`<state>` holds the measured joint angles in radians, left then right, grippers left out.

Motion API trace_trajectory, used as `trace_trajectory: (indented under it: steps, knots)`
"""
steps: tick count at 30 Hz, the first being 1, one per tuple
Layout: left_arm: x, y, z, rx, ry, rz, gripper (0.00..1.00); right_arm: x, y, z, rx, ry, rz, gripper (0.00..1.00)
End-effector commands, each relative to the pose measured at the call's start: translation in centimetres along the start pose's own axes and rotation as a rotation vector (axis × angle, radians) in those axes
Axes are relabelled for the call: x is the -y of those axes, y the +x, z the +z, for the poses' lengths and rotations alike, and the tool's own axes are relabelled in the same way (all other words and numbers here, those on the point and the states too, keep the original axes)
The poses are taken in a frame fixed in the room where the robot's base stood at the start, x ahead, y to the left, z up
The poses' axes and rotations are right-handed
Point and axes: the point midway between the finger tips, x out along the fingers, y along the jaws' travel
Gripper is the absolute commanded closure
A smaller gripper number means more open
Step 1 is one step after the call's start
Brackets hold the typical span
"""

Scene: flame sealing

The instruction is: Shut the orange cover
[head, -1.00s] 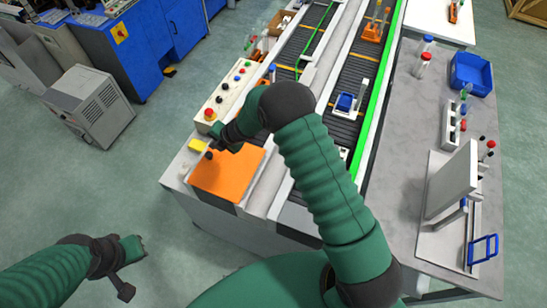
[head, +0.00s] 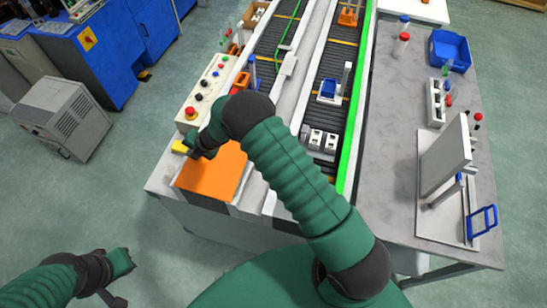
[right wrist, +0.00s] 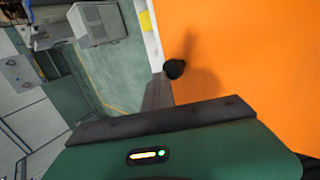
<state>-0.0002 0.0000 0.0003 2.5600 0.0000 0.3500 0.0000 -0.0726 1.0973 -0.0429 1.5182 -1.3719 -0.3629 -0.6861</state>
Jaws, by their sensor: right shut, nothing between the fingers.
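The orange cover (head: 212,172) is a flat square panel at the near left corner of the conveyor table. It looks level, but I cannot tell whether it is fully down. My right gripper (head: 197,148) is shut and empty at the cover's far left corner; I cannot tell whether it touches. In the right wrist view the cover (right wrist: 255,65) fills the right side, with a black knob (right wrist: 174,69) near its edge, just beyond the gripper's dark edge. My left gripper (head: 122,262) hangs over the floor at lower left; its fingers are unclear.
The grey bench (head: 395,150) holds racks and a blue bin (head: 449,50).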

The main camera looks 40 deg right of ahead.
Motion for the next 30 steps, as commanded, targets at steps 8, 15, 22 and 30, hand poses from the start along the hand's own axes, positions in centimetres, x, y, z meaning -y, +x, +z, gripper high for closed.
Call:
trace_trajectory:
  steps: [8, 15, 22, 30]
  knots:
    - [0.0, 0.1, 0.0, 0.0, -0.001, 0.0, 1.0, 0.9, 0.1, 0.4, 0.009, 0.003, -0.015, 1.0]
    - [0.0, 0.2, 0.1, 0.0, 0.0, 0.0, 1.0, 0.9, -0.5, 0.4, 0.008, 0.004, -0.015, 1.0]
    - [0.0, 1.1, 0.2, 0.0, 0.0, 0.0, 1.0, 0.5, -5.8, 0.1, 0.011, 0.002, -0.007, 1.0]
    - [0.0, 0.8, 0.2, 0.0, 0.0, 0.0, 1.0, 0.0, -13.8, -0.1, 0.014, -0.002, -0.003, 1.0]
